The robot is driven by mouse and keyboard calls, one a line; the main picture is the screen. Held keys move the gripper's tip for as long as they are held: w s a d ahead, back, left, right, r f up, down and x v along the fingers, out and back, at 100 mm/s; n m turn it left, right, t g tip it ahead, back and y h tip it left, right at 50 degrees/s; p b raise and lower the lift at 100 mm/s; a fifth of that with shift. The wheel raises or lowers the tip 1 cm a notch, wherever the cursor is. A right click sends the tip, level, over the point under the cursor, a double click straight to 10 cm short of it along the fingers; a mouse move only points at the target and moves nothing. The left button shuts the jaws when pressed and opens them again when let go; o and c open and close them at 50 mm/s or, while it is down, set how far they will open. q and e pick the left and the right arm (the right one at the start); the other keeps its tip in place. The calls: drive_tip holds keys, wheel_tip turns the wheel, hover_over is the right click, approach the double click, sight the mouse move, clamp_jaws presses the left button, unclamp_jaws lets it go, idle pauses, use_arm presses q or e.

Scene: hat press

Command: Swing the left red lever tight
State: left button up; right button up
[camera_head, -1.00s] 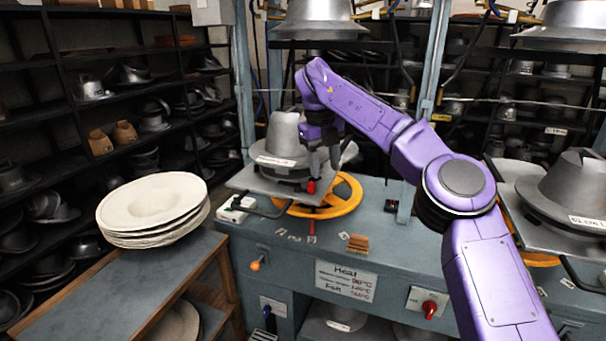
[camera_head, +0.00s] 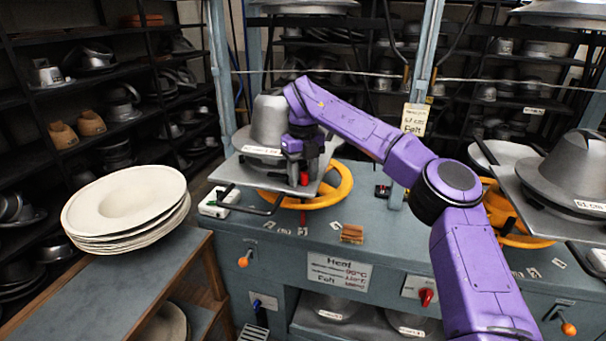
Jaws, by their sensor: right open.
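The left red lever (camera_head: 304,179) shows as a small red piece at the front edge of the left hat press's grey plate (camera_head: 241,172). A silver hat mould (camera_head: 270,120) stands on that plate. My right gripper (camera_head: 305,170) is open and points down, right at the red lever. The fingers partly hide the lever, and I cannot tell whether they touch it. A yellow handwheel (camera_head: 340,187) is below the plate. My left gripper is not in view.
A stack of white felt hats (camera_head: 125,205) sits on the side table (camera_head: 95,285) at left. A second press with a silver mould (camera_head: 572,165) is at right. A small brown block (camera_head: 352,234) lies on the blue-grey bench (camera_head: 385,240).

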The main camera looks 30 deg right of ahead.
drive_tip(key=shift+w+f, duration=0.15)
drive_tip(key=shift+w, duration=0.05)
drive_tip(key=shift+s, duration=0.2)
drive_tip(key=shift+s+r, duration=0.25)
drive_tip(key=c, duration=0.4)
drive_tip(key=shift+s, duration=0.15)
clamp_jaws()
